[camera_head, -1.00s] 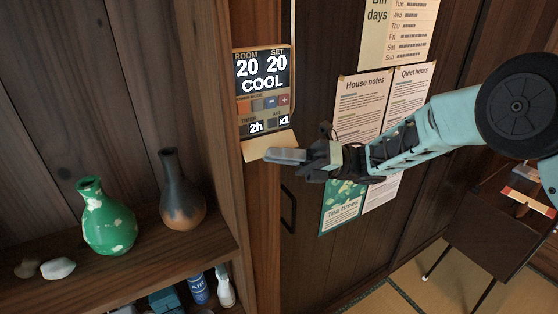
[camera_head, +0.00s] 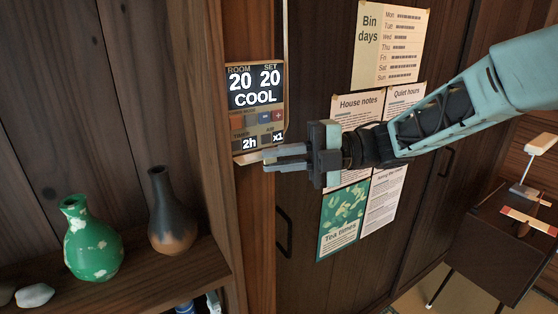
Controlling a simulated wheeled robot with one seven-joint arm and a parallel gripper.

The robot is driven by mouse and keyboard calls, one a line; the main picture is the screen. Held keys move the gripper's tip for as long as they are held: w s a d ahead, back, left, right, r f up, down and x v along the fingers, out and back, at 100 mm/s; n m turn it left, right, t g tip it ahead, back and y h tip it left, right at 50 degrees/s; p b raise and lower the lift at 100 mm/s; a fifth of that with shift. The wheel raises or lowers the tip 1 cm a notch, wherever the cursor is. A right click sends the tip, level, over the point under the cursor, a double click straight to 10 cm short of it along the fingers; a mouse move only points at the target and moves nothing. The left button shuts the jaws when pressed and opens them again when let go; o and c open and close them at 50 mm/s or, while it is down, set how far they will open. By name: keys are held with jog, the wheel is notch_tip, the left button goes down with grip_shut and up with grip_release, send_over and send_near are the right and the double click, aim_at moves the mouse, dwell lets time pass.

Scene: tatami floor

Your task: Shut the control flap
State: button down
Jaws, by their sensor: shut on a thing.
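The wall control panel (camera_head: 256,88) is mounted on the wooden post and its lit screen reads room 20, set 20, COOL. Below the screen are its small buttons and a 2h and x1 readout. The pale control flap (camera_head: 246,158) is at the panel's bottom edge, seen nearly edge-on and sticking outward, so the buttons are uncovered. My gripper (camera_head: 268,160) comes in from the right, just under the panel. Its fingers are shut on the flap and hide part of it.
A shelf at left holds a green vase (camera_head: 92,240), a dark vase (camera_head: 172,212) and a pale stone (camera_head: 35,295). Paper notices (camera_head: 362,110) hang on the dark door behind my arm. A dark low table (camera_head: 500,240) stands at right.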

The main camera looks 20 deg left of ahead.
jog(key=r+m+h+p, duration=0.1)
jog(key=m+p, duration=0.1)
jog(key=p, duration=0.1)
jog(key=r+m+h+p, duration=0.1)
jog(key=r+m+p, duration=0.1)
jog(key=p, duration=0.1)
jog(key=shift+w+a+m, duration=0.2)
jog(key=shift+m, duration=0.1)
jog(key=p, duration=0.1)
jog(key=m+h+p, duration=0.1)
jog(key=m+p, duration=0.1)
jog(key=p, duration=0.1)
jog(key=shift+w+a+r+g+h, duration=0.25)
jog(key=shift+r+g+h, duration=0.05)
jog(key=shift+w+a+m+h+p, duration=0.15)
jog(key=shift+m+h+p, duration=0.15)
jog(key=shift+m+p, duration=0.45)
jog(key=c, duration=1.4)
grip_release()
jog(key=shift+c, duration=0.2)
jog(key=p+v, duration=0.5)
jog(key=v, duration=1.2)
jog(key=shift+w, duration=0.2)
